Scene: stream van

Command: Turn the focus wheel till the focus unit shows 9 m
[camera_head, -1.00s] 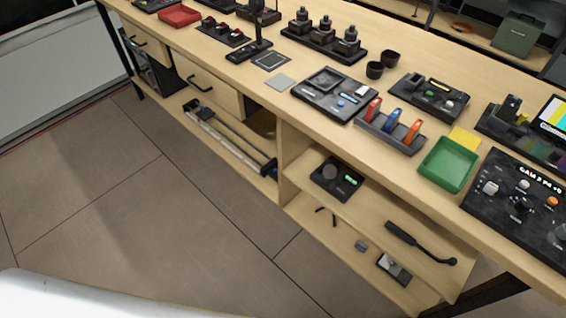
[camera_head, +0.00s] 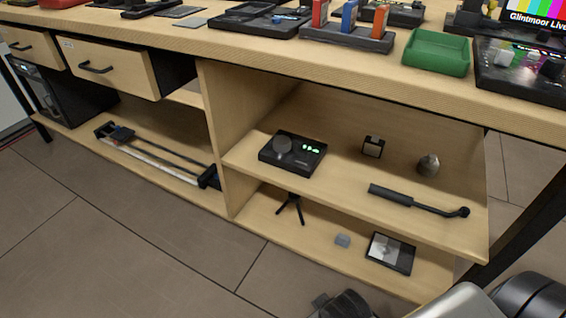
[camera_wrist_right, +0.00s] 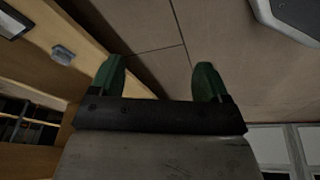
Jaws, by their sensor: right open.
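The focus unit (camera_head: 305,160) is a flat black box on the upper shelf under the bench. The round grey focus wheel (camera_head: 282,146) is on its left part. A small green lit display (camera_head: 311,149) is beside the wheel; its reading is too small to tell. My right gripper shows in the right wrist view (camera_wrist_right: 158,82), with its two green fingers wide apart and nothing between them. Floor lies beyond the fingers. Parts of my right arm show at the lower right of the head view, below and apart from the focus unit. My left gripper is not in view.
A black handle with a bent arm (camera_head: 415,200), a small dark block (camera_head: 373,146) and a grey rounded piece (camera_head: 428,165) share the shelf. The wooden divider (camera_head: 228,140) stands left of the unit. The bench top (camera_head: 350,70) overhangs it. Floor in front is clear.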

